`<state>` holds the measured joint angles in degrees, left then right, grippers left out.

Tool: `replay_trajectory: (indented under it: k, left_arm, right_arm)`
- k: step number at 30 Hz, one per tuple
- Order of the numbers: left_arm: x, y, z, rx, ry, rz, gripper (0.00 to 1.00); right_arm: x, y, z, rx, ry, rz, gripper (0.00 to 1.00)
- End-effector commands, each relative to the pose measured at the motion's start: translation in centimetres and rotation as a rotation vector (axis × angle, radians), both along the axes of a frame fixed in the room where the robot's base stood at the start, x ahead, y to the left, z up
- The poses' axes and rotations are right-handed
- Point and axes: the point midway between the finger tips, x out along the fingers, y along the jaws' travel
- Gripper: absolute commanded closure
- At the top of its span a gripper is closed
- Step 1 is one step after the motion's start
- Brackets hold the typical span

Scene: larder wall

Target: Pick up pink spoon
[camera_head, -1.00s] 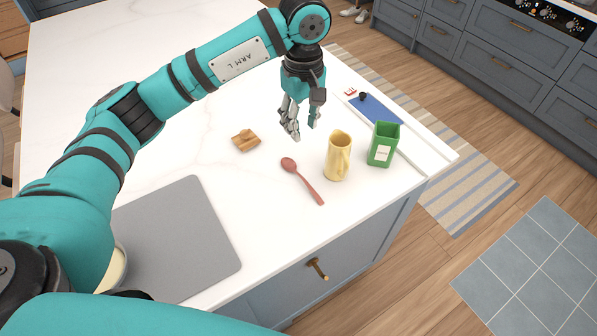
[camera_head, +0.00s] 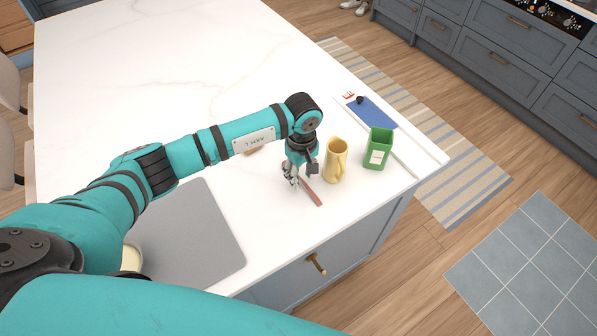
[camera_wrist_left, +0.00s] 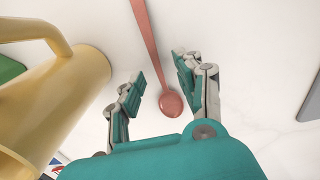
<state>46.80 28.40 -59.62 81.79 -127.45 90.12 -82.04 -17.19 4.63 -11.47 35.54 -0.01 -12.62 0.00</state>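The pink spoon (camera_head: 312,192) lies on the white counter, its handle toward the front edge. In the head view my left gripper (camera_head: 292,182) is over its bowl end and hides the bowl. In the left wrist view the spoon (camera_wrist_left: 149,38) lies with its bowl between the two spread fingers of my left gripper (camera_wrist_left: 159,86), and a gap shows on each side. The left gripper is open and holds nothing. Whether the fingertips touch the counter cannot be told. My right gripper is not in view.
A yellow pitcher (camera_head: 336,160) stands close to the right of the spoon, with a green container (camera_head: 378,149) beyond it. A blue item (camera_head: 372,111) lies on a white board. A grey mat (camera_head: 190,240) lies left. A brown object (camera_head: 254,150) is mostly hidden behind my arm.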

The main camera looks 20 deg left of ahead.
Motion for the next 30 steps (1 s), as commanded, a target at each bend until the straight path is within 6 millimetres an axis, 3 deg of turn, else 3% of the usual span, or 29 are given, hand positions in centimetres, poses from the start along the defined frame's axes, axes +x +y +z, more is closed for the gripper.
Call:
replay_trajectory:
  k: [4,11,19,30]
  left_arm:
    - [0.03,-0.03,-1.19,-0.001,-0.001,0.000,0.64]
    - [0.06,-0.02,-1.38,0.000,-0.002,-0.001,0.66]
    - [0.05,-0.01,-1.35,0.000,-0.002,-0.001,1.00]
    - [0.05,-0.01,-1.33,0.000,-0.002,0.000,1.00]
  right_arm:
    - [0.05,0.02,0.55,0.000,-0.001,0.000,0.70]
    - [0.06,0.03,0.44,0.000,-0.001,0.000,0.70]
    - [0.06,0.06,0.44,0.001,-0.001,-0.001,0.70]
    - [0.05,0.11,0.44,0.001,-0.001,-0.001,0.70]
